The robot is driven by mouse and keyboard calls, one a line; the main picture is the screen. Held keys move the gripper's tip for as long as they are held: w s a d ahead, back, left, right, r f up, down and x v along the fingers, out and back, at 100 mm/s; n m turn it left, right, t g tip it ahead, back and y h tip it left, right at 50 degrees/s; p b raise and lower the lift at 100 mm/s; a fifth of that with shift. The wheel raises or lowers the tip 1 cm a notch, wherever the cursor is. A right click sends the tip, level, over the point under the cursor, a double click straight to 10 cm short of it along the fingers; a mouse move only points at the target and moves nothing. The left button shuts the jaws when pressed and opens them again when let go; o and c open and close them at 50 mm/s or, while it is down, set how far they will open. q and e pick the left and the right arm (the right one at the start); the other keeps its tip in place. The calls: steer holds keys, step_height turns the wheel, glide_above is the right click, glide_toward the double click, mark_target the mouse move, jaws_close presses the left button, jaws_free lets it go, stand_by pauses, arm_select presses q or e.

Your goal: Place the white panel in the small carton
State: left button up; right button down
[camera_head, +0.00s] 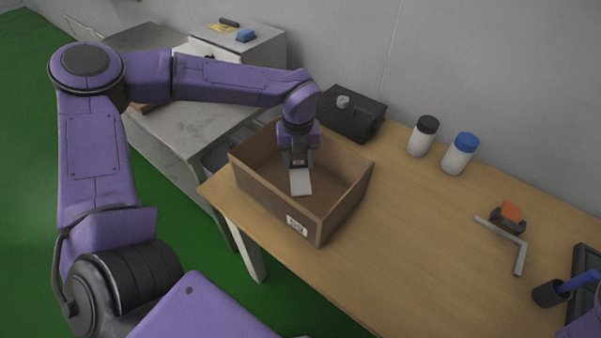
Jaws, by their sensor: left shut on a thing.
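The white panel (301,182) is a small flat light piece inside the brown carton (270,205) in the head view. My left gripper (299,163) reaches down into the open carton from above and is shut on the panel's upper end. The panel hangs below the fingers; I cannot tell whether its lower end touches the carton floor. The carton stands open on the wooden table near its left end, with a white label on its front. My right gripper is not in view; only a bit of purple shows at the lower right edge.
A black box (351,113) stands behind the carton. Two white bottles, one black-capped (422,137) and one blue-capped (460,154), stand near the wall. The table's middle is clear.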

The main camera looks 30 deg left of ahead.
mark_target(299, 167)
arm_select(q)
steer(key=shift+f, duration=2.3)
steer(key=shift+f, duration=0.15)
steer(key=o, duration=1)
step_height(299, 167, up, 12)
steer(key=shift+r, duration=0.2)
steer(key=shift+d, duration=0.1)
